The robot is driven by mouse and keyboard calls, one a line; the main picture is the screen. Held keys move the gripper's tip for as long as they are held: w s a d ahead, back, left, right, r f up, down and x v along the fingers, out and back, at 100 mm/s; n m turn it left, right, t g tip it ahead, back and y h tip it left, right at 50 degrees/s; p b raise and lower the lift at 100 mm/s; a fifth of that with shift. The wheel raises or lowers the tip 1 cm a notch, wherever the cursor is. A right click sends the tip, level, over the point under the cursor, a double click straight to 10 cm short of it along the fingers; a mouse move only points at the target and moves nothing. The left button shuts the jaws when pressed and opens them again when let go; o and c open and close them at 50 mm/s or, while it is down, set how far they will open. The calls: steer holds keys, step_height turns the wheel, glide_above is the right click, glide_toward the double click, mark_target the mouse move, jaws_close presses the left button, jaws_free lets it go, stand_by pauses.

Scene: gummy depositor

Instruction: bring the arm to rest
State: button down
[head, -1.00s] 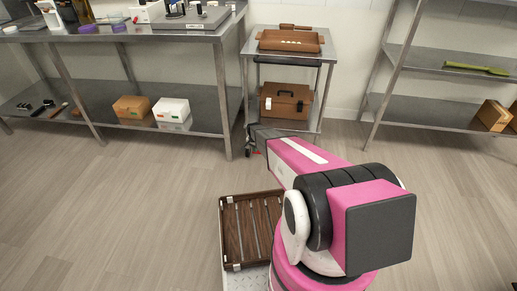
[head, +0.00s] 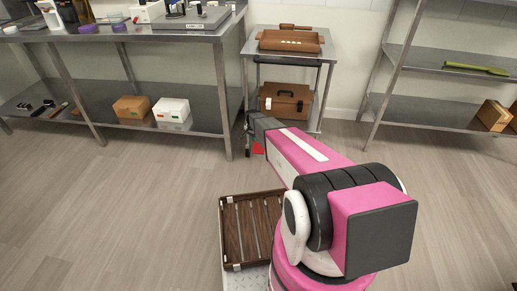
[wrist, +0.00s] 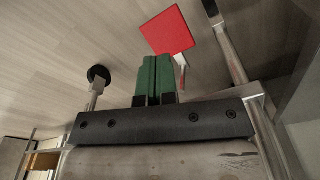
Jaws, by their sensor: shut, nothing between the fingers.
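My gripper (wrist: 154,80) shows in the wrist view as two green fingers pressed together, shut with nothing between them. It points towards the wood floor, with steel legs of a stand close around it. In the head view my pink and black arm reaches forward to the front of the steel cart (head: 334,52); the gripper itself is hidden there behind the arm. A red flat square (wrist: 168,32) lies beyond the fingertips in the wrist view, and a bit of red (head: 258,149) shows beside the arm in the head view.
The cart holds a brown tray (head: 270,44) on top and a brown case (head: 285,116) below. A steel table (head: 190,36) stands left, shelves (head: 420,110) right. A slatted wooden tray (head: 228,243) is near my base. The floor (head: 120,215) at left is clear.

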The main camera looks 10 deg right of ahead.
steer(key=shift+r, duration=0.45)
steer(key=shift+s, duration=0.1)
steer(key=s+r+n, duration=0.2)
steer(key=s+r, duration=0.6)
steer(key=s, duration=0.3)
steer(key=s+d+r+n, duration=0.1)
steer(key=s+r+n, duration=0.2)
steer(key=s+r, duration=0.6)
steer(key=s+d+r+n+g, duration=0.1)
steer(key=s+r+n, duration=0.2)
steer(key=s+r, duration=0.5)
steer(key=s, duration=0.6)
steer(key=shift+s+d+r+y, duration=0.15)
steer(key=shift+s+r+y, duration=0.1)
steer(key=shift+r+y, duration=0.15)
